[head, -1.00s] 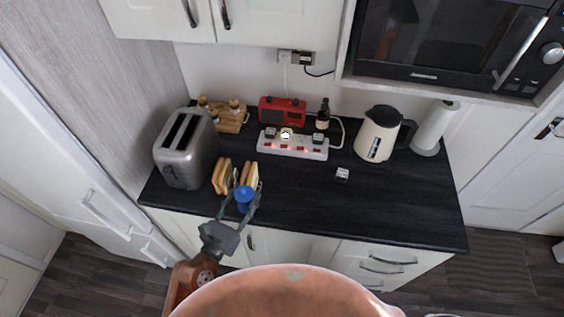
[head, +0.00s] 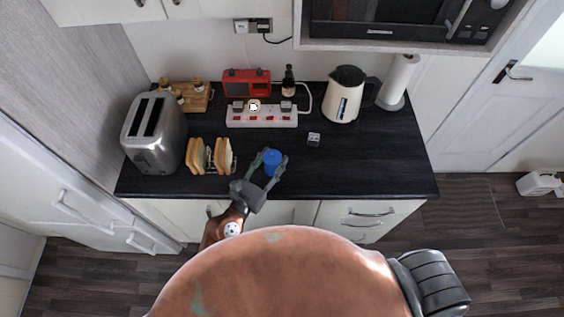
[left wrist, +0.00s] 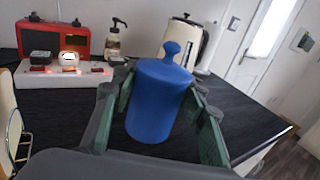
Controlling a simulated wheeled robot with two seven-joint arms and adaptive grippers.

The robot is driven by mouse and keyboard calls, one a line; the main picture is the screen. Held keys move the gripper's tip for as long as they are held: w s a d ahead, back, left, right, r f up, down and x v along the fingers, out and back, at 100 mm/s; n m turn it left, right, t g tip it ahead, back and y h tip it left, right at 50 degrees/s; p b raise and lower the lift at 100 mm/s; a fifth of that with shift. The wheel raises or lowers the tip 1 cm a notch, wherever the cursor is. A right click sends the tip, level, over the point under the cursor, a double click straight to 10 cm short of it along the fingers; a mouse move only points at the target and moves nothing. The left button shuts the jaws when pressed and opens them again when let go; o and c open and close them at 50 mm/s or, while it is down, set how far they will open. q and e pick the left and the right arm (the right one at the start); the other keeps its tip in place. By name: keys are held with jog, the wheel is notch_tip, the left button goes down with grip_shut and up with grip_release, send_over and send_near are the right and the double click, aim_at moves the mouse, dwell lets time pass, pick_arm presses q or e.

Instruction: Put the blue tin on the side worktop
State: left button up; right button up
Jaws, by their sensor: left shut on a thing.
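The blue tin (head: 272,161) is a small lidded cylinder with a knob on top. My left gripper (head: 268,168) is shut on it at the front part of the dark worktop (head: 372,172). In the left wrist view the tin (left wrist: 157,103) stands roughly upright, slightly tilted in the picture, between the two green-padded fingers. I cannot tell whether its base touches the worktop. My right gripper is not in view; a dark grey part of my body shows at lower right.
Behind are a power strip (head: 262,116), a red radio (head: 246,83) and a dark bottle (head: 288,82). A kettle (head: 345,94) and paper roll (head: 397,80) stand right. The right front worktop is clear.

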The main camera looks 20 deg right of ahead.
pick_arm(q)
jog(key=d+f, duration=0.1)
jog(key=w+d+f+b, duration=0.1)
jog(key=f, duration=0.1)
jog(key=w+d+f, duration=0.1)
jog(key=f, duration=0.1)
jog(key=shift+d+f+b, duration=0.15)
jog(key=shift+d+b, duration=0.1)
jog(key=shift+b, duration=0.15)
jog(key=f, duration=0.1)
jog(key=f+b, duration=0.1)
jog(key=f, duration=0.1)
jog(key=shift+w+d+f, duration=0.2)
jog(key=shift+w+d, duration=0.05)
jog(key=shift+f+b, duration=0.15)
jog(key=shift+b, duration=0.15)
jog(key=shift+f, duration=0.1)
jog(key=o, duration=1.2)
jog(key=shift+c, duration=0.2)
